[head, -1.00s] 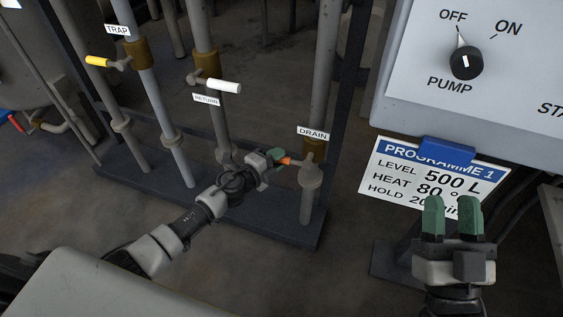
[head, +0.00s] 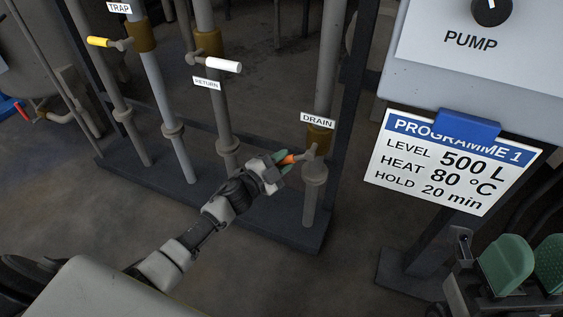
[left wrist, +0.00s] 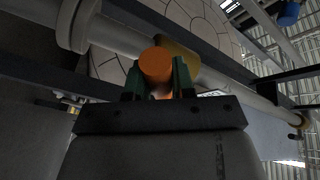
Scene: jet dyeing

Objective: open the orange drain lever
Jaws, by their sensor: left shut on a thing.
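The orange drain lever (head: 292,158) sticks out to the left from its valve on the pipe below the white DRAIN label (head: 317,121). My left gripper (head: 284,161) reaches it from the left, with its green fingers around the handle, shut on it. In the left wrist view the round end of the orange lever (left wrist: 157,65) sits between the green fingers (left wrist: 158,82). The pipe passes behind it. My right gripper (head: 530,266) is at the lower right, its green fingers apart with nothing seen between them, away from the lever.
The yellow TRAP lever (head: 100,42) and white RETURN lever (head: 224,66) are on pipes to the left. A PROGRAMME 1 card (head: 452,163) hangs under the pump panel (head: 430,50) at the right. A dark base plinth (head: 290,228) carries the pipes.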

